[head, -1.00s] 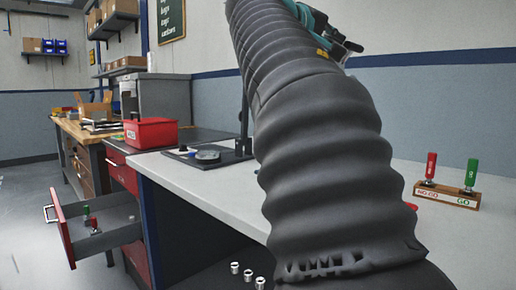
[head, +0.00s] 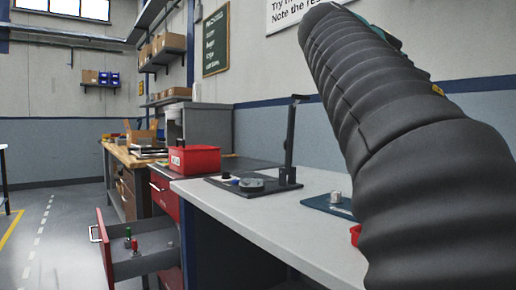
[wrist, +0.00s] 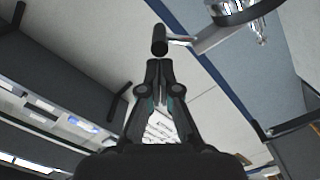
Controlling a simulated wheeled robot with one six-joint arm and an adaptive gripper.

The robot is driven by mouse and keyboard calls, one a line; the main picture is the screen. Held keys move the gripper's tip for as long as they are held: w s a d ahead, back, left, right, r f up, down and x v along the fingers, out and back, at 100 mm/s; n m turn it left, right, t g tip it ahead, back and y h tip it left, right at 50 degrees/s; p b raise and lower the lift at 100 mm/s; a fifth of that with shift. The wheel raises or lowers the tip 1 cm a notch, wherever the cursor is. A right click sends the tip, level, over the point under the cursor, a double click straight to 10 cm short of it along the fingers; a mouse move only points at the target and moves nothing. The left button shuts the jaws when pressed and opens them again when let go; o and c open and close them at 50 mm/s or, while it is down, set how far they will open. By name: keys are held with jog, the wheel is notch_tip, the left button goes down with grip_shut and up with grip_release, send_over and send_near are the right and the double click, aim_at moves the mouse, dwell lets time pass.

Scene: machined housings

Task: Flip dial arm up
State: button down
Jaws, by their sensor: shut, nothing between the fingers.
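In the head view a dark base plate (head: 270,190) lies on the pale bench with a round grey dial (head: 252,184) on it. A tall dark upright (head: 290,140) stands at its back right with a short piece sticking out at its top. Which part is the dial arm I cannot tell. In the wrist view my gripper (wrist: 160,64) is shut and empty. A dark cylinder (wrist: 159,40) is just beyond its tips, joined to a pale bar and a round ring (wrist: 238,14); contact is unclear. The head view does not show my gripper.
A red bin (head: 194,160) sits behind the plate. A blue mat (head: 328,206) with a small metal part (head: 336,197) lies to its right. An open red drawer (head: 115,245) juts out below, holding green and red pegs. Open floor is at left.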

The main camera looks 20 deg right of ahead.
jog(key=shift+s+f, duration=0.15)
jog(key=shift+s, duration=0.25)
jog(key=w+a+r+p, duration=0.2)
jog(key=w+r+p, duration=0.2)
jog(key=b+v, duration=0.1)
jog(key=v, duration=1.8)
jog(key=shift+a+f, duration=0.25)
jog(key=shift+f, duration=0.2)
